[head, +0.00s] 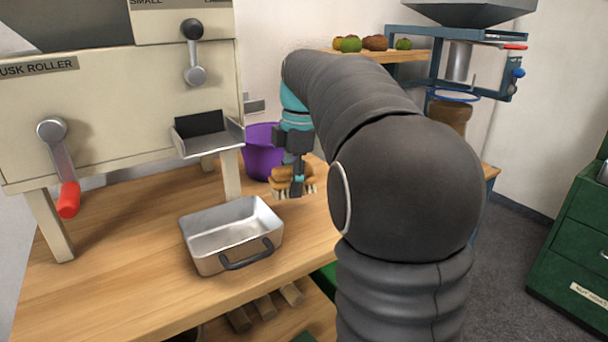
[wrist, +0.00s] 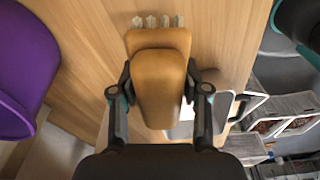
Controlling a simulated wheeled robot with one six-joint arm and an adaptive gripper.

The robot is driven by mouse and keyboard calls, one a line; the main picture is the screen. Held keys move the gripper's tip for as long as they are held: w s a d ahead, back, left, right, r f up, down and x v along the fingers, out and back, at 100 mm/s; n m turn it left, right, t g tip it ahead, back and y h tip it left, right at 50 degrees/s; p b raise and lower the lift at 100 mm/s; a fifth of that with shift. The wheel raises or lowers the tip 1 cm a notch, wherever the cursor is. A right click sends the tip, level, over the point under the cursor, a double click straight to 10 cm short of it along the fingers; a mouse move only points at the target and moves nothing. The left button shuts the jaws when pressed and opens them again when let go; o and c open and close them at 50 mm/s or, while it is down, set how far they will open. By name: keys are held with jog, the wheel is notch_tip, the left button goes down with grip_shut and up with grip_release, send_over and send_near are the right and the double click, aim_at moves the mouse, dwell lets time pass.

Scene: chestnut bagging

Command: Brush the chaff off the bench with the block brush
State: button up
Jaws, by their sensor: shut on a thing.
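My gripper (head: 297,178) is shut on the block brush (head: 279,183), which has an orange-brown wooden block and pale bristles. In the head view it is above the right part of the wooden bench (head: 120,250), in front of the purple bucket; I cannot tell whether the bristles touch the top. In the wrist view the brush block (wrist: 158,85) sits between both fingers, with pale bristle tufts at its far end. I see no chaff clearly on the bench in either view. My arm hides the bench's right part.
A metal pan (head: 232,229) with a dark handle stands on the bench, left of the brush. The purple bucket (head: 259,152) is behind it. The husk roller machine (head: 120,110) stands at the left with a chute (head: 207,136). Green drawers (head: 575,245) stand at the far right.

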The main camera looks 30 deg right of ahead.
jog(key=shift+r, duration=1.45)
